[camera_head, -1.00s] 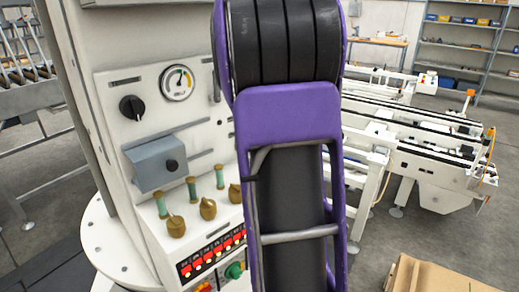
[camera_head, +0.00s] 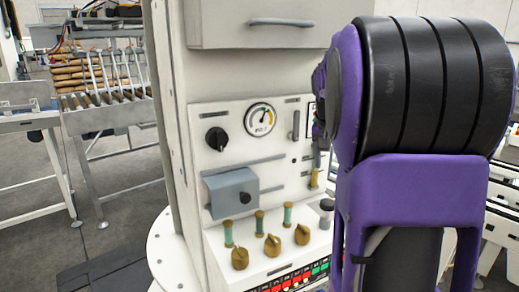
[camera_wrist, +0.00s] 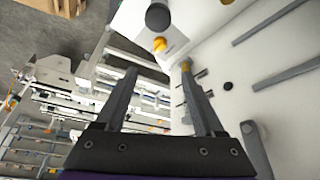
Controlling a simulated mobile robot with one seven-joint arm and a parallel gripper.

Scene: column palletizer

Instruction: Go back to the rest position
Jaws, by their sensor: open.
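My gripper (camera_wrist: 157,95) shows in the wrist view with its two dark fingers spread apart and nothing between them. It is close to the white control panel (camera_wrist: 225,60), which fills the right of that view. My purple and black arm covers the right side of the head view and hides most of my gripper there.
A roller conveyor (camera_head: 100,115) stands at the back left. In the wrist view, white conveyor frames (camera_wrist: 70,85) lie beyond the fingers at the left, with a cardboard box (camera_wrist: 55,7) at the top left.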

